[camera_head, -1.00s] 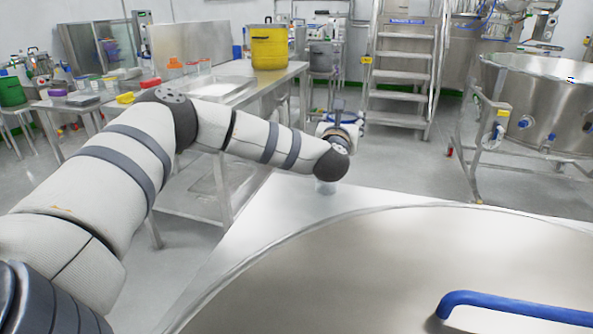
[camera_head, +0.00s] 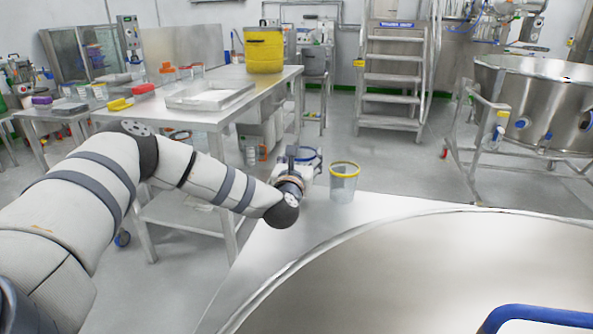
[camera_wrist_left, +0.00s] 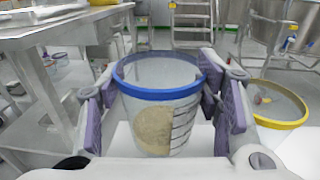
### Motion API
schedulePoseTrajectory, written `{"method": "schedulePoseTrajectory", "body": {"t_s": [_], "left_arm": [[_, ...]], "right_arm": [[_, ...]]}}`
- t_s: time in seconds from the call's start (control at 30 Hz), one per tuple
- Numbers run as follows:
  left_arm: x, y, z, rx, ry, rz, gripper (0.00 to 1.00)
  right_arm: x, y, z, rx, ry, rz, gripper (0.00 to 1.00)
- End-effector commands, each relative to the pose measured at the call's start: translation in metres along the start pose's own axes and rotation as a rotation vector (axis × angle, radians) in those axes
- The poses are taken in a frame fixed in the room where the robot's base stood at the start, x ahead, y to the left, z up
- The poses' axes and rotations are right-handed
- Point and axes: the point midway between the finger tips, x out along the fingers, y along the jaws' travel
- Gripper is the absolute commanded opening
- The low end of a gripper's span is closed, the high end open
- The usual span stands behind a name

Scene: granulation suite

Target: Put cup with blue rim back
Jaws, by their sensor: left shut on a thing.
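The clear cup with the blue rim (camera_wrist_left: 158,90) is between the purple-padded fingers of my left gripper (camera_wrist_left: 162,104), upright in the left wrist view. A beige patch shows on or through its wall; I cannot tell which. My right gripper is not in view.
A steel table (camera_head: 240,107) at the back left carries a tray (camera_head: 209,95), a yellow pot (camera_head: 264,51) and several small containers. A large round steel lid (camera_head: 430,270) with a blue handle (camera_head: 535,318) fills the near right. Steps (camera_head: 391,75) stand behind.

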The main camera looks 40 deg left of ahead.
Motion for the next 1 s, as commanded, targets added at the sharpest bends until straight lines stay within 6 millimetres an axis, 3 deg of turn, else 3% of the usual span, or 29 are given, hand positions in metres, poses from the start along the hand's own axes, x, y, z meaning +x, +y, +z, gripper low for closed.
{"method": "schedulePoseTrajectory", "body": {"t_s": [0.03, 0.1, 0.47, 0.5, 0.57, 0.9, 1.0], "left_arm": [[-0.001, 0.004, -0.023, 0.009, 0.012, 0.003, 0.35], [-0.003, 0.008, -0.036, 0.008, 0.012, 0.005, 0.35], [-0.003, 0.008, -0.037, 0.004, 0.005, 0.005, 0.31], [-0.003, 0.008, -0.035, 0.003, 0.004, 0.004, 0.67], [-0.003, 0.008, -0.035, 0.003, 0.003, 0.005, 0.78], [-0.003, 0.008, -0.029, 0.001, 0.001, 0.005, 0.78], [-0.015, 0.007, -0.030, 0.001, 0.004, 0.003, 0.78]], "right_arm": [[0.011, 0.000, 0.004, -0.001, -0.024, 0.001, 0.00], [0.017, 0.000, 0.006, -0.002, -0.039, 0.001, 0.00], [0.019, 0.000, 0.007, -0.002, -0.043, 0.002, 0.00], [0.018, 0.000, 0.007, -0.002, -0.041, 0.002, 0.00], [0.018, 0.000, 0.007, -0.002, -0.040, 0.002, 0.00], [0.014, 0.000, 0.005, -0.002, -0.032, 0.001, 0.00], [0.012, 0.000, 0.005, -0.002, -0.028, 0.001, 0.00]]}}
